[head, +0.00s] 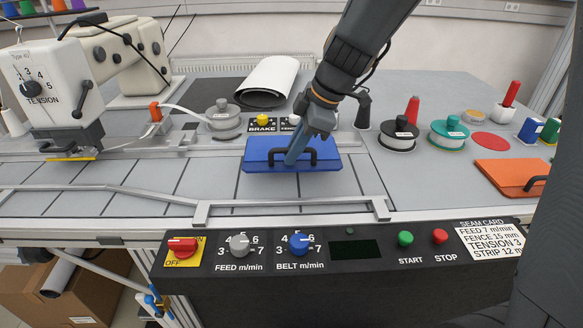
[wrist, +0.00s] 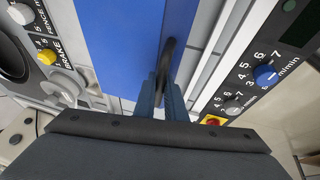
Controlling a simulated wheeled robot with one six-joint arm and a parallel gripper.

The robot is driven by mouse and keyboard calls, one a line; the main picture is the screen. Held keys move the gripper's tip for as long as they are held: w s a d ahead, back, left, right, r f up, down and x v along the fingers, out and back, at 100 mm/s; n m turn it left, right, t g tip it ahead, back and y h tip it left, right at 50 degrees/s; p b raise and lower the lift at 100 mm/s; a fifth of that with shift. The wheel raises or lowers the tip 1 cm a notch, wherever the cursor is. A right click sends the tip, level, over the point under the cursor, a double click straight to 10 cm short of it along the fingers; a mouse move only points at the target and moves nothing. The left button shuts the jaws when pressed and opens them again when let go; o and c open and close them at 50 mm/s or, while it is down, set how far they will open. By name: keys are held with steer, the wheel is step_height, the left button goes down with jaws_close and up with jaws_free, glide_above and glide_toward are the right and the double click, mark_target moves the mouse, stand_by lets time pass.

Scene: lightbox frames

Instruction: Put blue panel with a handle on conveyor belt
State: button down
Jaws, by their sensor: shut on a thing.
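In the wrist view, my gripper's fingers (wrist: 160,98) close around the dark handle (wrist: 167,62), and the blue panel (wrist: 115,40) fills the upper middle. The grey segmented conveyor belt (head: 150,180) runs across the front of the table, and the panel is over its right part. I cannot tell whether the panel's underside touches the belt.
A metal rail (head: 100,189) edges the belt's front, above the black control panel (head: 350,275). A sewing machine (head: 50,80) stands at left. Spools, including a black one (head: 398,135) and a green one (head: 449,133), and an orange panel (head: 505,172) stand to the right.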

mark_target(296, 164)
steer(key=shift+f+p, duration=0.35)
steer(key=shift+f, duration=2.35)
steer(key=c, duration=1.8)
jaws_free()
steer(key=shift+r, duration=0.1)
steer(key=b+v, duration=0.2)
steer(key=v, duration=1)
steer(key=shift+b, duration=0.3)
